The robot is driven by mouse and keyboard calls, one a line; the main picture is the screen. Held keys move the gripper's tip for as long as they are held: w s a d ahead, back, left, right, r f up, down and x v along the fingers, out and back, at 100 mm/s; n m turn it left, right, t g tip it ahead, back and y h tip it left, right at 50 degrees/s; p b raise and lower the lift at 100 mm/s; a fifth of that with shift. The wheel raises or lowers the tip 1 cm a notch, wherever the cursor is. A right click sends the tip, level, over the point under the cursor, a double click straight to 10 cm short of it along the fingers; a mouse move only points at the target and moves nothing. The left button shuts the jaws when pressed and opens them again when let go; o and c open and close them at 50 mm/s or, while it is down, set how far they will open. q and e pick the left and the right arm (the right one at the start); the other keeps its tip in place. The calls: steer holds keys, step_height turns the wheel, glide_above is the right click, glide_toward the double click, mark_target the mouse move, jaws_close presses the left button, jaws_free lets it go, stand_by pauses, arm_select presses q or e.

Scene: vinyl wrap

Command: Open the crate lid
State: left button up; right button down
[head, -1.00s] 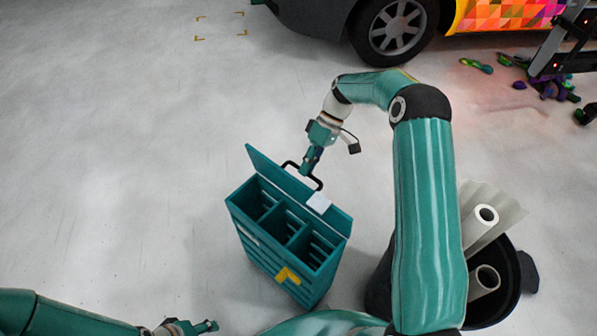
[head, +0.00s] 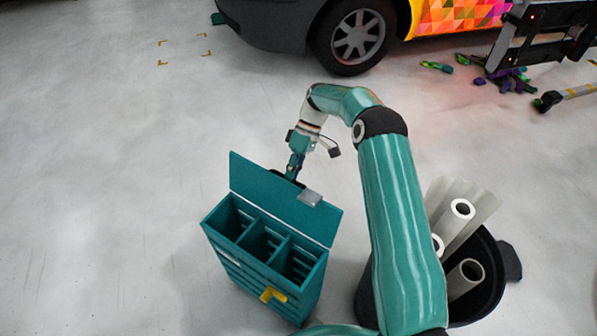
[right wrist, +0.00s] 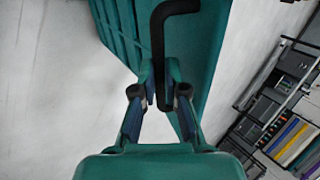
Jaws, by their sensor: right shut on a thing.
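The teal crate (head: 255,275) stands on the floor, with a yellow corner mark on its front and several open compartments inside. Its lid (head: 250,180) is raised at the back edge and stands up, leaning slightly back. My right gripper (head: 291,177) is behind the lid near its top edge. In the right wrist view the gripper (right wrist: 160,100) is shut on the black lid handle (right wrist: 157,45), whose bar passes between the fingers. In the head view the handle is mostly hidden behind the lid. My left gripper is out of the head view.
A black bin (head: 487,290) with white rolls stands right of the crate, close to my right arm. A car (head: 300,25) with a colourful wrap is at the back. Scraps (head: 505,80) lie near a dark stand. The floor left of the crate is clear.

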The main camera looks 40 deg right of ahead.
steer(key=c, duration=1.7)
jaws_free()
steer(key=shift+s+a+f, duration=0.2)
steer(key=shift+s+f, duration=0.05)
steer(key=shift+f, duration=0.1)
steer(key=o, duration=0.5)
steer(key=shift+w, duration=0.15)
steer(key=shift+w+r, duration=0.1)
steer(key=shift+r, duration=0.05)
steer(key=shift+w+d, duration=0.1)
steer(key=shift+w, duration=0.05)
steer(key=v, duration=0.7)
steer(key=shift+d, duration=0.1)
